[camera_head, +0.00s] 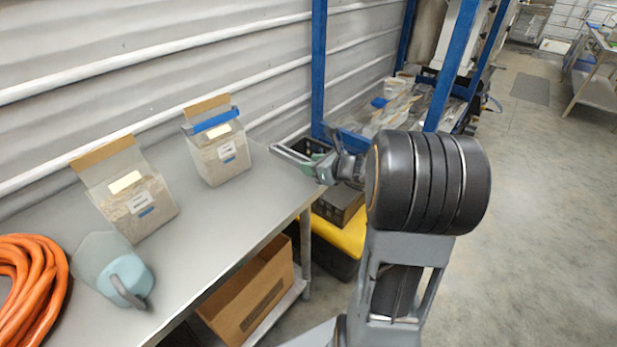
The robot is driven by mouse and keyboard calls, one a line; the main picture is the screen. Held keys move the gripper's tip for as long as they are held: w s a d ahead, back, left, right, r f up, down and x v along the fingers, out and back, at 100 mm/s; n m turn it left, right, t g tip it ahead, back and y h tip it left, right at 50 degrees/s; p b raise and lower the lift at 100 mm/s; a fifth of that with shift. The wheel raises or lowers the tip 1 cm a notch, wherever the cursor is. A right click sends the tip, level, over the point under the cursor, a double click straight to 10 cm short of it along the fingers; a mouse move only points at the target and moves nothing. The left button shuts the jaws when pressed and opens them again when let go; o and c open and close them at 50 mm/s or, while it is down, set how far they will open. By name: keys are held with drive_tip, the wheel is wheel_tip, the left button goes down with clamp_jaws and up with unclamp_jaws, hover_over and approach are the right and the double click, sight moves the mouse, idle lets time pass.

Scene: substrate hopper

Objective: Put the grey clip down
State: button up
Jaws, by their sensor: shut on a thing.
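My gripper (328,164) is shut on the grey clip (290,153), a long narrow bar that sticks out to the left of the fingers. The clip is near the far right corner of the grey table (225,215). I cannot tell its exact height above the table. My wrist and fingers hide part of the clip's right end.
Two clear bags stand at the table's back, one with a blue clip (210,121), the other (138,202) open. A blue-grey scoop (128,278) and orange hose (32,285) lie front left. The table's middle is clear. A blue frame (319,60) stands beyond.

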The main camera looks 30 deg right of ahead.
sight(309, 185)
drive_tip(key=shift+w+f, duration=0.95)
drive_tip(key=shift+f, duration=0.2)
drive_tip(key=shift+w+f, duration=0.2)
drive_tip(key=shift+f, duration=1.55)
drive_tip(key=shift+f+b, duration=0.4)
drive_tip(key=shift+b, duration=0.25)
drive_tip(key=shift+f, duration=0.2)
drive_tip(key=o, duration=0.9)
